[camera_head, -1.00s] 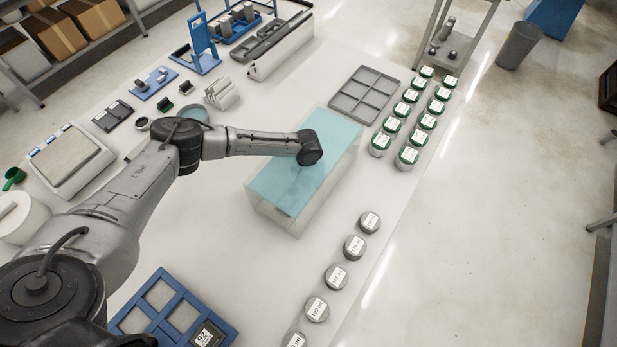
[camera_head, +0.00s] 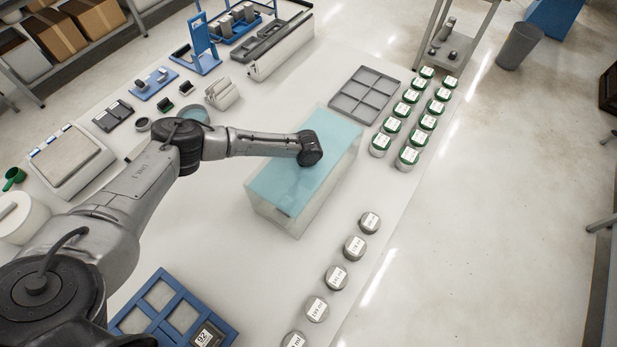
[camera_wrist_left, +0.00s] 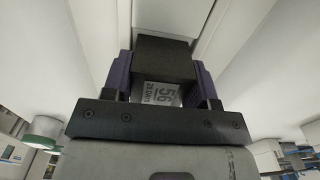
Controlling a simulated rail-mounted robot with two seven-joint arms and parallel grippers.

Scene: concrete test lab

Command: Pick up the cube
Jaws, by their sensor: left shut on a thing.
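In the left wrist view, my left gripper (camera_wrist_left: 163,78) is shut on a cube (camera_wrist_left: 160,94), with a purple-sided finger on each side. The cube's lit face has a printed label reading "56" and "28 DAYS"; a dark face shows above it. In the head view, my left arm reaches over a clear tank (camera_head: 323,193) with a pale blue top surface, and its dark wrist end is above the tank. The fingers and the held cube cannot be made out there. My right gripper is in neither view.
A blue compartment frame (camera_head: 157,277) holds a block labelled "92". A grey compartment tray (camera_head: 365,93) lies beyond the tank. Bare tabletop lies left of the tank.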

